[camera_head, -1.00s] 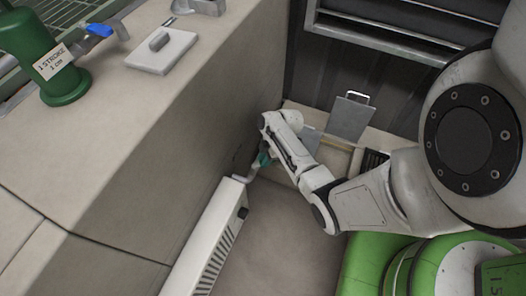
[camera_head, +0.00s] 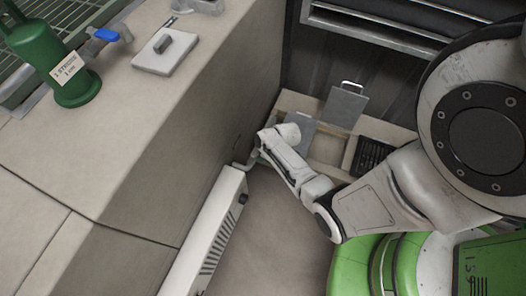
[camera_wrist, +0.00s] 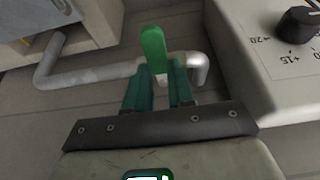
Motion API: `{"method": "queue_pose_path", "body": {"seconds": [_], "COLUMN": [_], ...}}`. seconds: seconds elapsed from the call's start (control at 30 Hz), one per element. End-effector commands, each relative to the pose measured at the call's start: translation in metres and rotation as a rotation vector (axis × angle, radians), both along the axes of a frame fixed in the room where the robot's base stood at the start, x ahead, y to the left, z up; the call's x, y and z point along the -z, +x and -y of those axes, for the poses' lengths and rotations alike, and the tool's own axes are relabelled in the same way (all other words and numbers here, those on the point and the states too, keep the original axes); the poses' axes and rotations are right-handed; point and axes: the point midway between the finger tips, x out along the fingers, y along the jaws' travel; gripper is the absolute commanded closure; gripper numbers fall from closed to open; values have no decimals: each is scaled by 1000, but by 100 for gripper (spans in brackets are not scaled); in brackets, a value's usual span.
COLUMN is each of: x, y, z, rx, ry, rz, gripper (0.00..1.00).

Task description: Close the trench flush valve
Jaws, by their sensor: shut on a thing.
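The trench flush valve shows in the wrist view as a bright green lever (camera_wrist: 154,50) standing at a pale pipe (camera_wrist: 85,74). The pipe bends down at its right end, close to the lever. My gripper (camera_wrist: 161,80) has its two teal fingers on either side of the lever's lower part and is shut on it. In the head view a short piece of the pipe (camera_head: 243,166) shows beside my wrist. My arm hides the lever and my fingers there.
A white heater (camera_head: 205,232) stands against the wall, close to my wrist; its black knob (camera_wrist: 298,23) shows in the wrist view. A floor trench has a handled plate (camera_head: 345,106) and a dark grate (camera_head: 373,158). A green pump (camera_head: 73,72) and blue-handled valve (camera_head: 107,35) are on the ledge.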

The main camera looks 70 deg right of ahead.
Motion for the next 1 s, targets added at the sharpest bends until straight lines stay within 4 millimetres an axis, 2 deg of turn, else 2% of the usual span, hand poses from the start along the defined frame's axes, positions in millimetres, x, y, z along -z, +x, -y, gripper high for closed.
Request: {"method": "queue_pose_path", "body": {"seconds": [0.57,0.6,0.83,1.0], "x": [0,0,0,0], "y": [0,0,0,0], "z": [-2,-2,-1,-1], "rx": [32,32,31,30], "ry": [1,1,1,1], "rz": [-1,-1,0,0], "gripper": [100,74,52,51]}}
